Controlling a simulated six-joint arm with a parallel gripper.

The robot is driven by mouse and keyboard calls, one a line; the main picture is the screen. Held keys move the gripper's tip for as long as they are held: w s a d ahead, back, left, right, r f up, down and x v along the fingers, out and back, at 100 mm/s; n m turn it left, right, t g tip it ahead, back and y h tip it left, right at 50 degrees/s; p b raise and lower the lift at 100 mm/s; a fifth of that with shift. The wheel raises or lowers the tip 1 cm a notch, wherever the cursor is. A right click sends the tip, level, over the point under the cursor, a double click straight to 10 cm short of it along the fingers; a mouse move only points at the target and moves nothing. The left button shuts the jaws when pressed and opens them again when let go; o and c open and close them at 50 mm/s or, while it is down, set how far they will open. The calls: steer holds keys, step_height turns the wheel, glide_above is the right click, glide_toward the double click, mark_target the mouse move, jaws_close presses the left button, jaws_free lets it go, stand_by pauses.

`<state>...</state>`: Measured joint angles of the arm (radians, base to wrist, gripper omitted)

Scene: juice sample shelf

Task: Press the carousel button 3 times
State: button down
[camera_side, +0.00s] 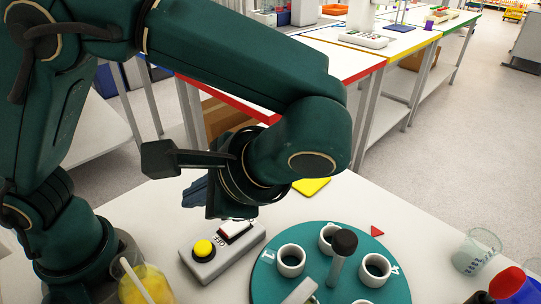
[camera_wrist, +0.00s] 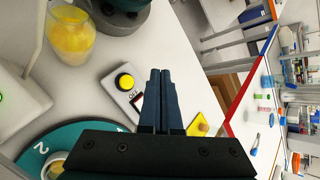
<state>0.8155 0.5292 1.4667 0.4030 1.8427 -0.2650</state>
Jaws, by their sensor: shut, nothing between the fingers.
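The carousel button (camera_side: 203,248) is a yellow dome on a grey control box (camera_side: 222,262), which also carries a small dark-and-white display or switch. In the wrist view the yellow button (camera_wrist: 126,82) is left of my fingertips and uncovered. My gripper (camera_side: 192,196) is shut and empty, above and behind the box in the side view; its blue fingers (camera_wrist: 162,74) lie side by side in the wrist view. The teal carousel (camera_side: 262,276) has white ring holders and a dark-topped centre post; its edge shows in the wrist view (camera_wrist: 90,136). The fingers look apart from the button.
An empty glass (camera_side: 476,252) and a red-capped item (camera_side: 507,283) are at the right. A yellow piece (camera_side: 312,185) lies behind the carousel.

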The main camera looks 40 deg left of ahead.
mark_target(210, 249)
steer(key=shift+f, duration=4.05)
steer(key=shift+f, duration=0.4)
steer(key=shift+f, duration=0.5)
steer(key=shift+r, duration=0.95)
steer(key=shift+r, duration=2.5)
